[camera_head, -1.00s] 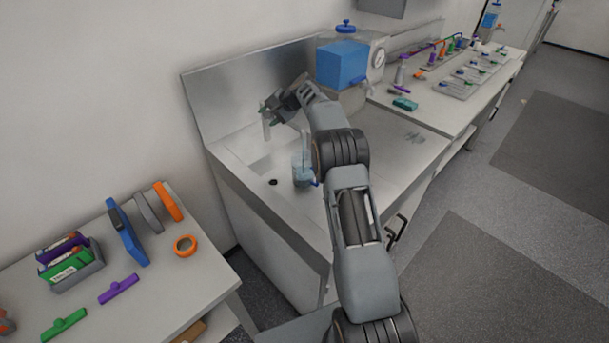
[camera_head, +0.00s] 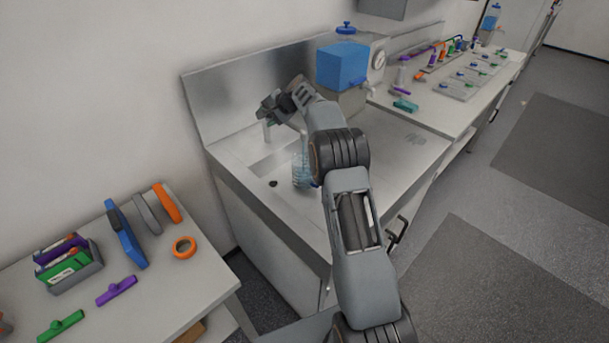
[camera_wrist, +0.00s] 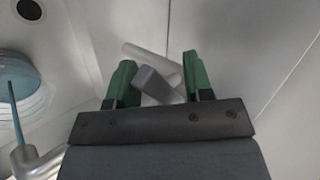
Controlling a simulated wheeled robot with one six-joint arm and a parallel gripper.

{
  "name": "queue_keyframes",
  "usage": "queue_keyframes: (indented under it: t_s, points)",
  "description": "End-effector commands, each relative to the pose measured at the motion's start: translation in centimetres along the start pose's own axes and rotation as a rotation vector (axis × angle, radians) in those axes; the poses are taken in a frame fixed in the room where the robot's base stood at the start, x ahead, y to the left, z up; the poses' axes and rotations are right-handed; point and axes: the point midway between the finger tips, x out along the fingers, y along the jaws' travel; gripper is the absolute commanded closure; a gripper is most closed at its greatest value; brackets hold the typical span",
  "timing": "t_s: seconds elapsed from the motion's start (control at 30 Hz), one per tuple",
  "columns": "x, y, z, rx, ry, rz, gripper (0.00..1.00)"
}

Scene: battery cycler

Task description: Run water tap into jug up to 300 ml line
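The clear jug (camera_head: 301,174) stands upright in the sink area, left of my arm, with pale blue water in it. In the wrist view the jug (camera_wrist: 22,85) is at the left edge, cut off, and a thin blue stream (camera_wrist: 14,103) runs down into it from the tap spout (camera_wrist: 38,158). The level against the 300 ml line cannot be read. My gripper (camera_head: 268,110) is at the tap (camera_head: 267,131). In the wrist view its green fingers (camera_wrist: 160,78) are apart, with the grey tap lever (camera_wrist: 155,84) between them and a gap at the right finger.
The steel sink counter (camera_head: 405,150) has clear room right of my arm. A blue-fronted container (camera_head: 342,64) stands behind my arm. A side table (camera_head: 195,280) at lower left holds a rack (camera_head: 75,272), an orange ring (camera_head: 184,247) and handled tools. A drain hole (camera_wrist: 28,9) shows beyond the jug.

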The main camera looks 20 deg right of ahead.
Motion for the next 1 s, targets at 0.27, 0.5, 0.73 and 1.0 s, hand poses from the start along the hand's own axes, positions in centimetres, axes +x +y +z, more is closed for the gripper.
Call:
queue_keyframes:
  t_s: [0.27,0.5,0.73,1.0]
  points:
    - [0.0,0.0,0.0,0.000,-0.001,0.000,0.53]
    - [0.6,-0.7,0.3,0.083,0.096,0.001,0.53]
    - [1.0,-0.9,0.3,0.143,0.161,0.000,0.53]
    - [1.0,-0.9,0.2,0.142,0.161,-0.001,0.53]
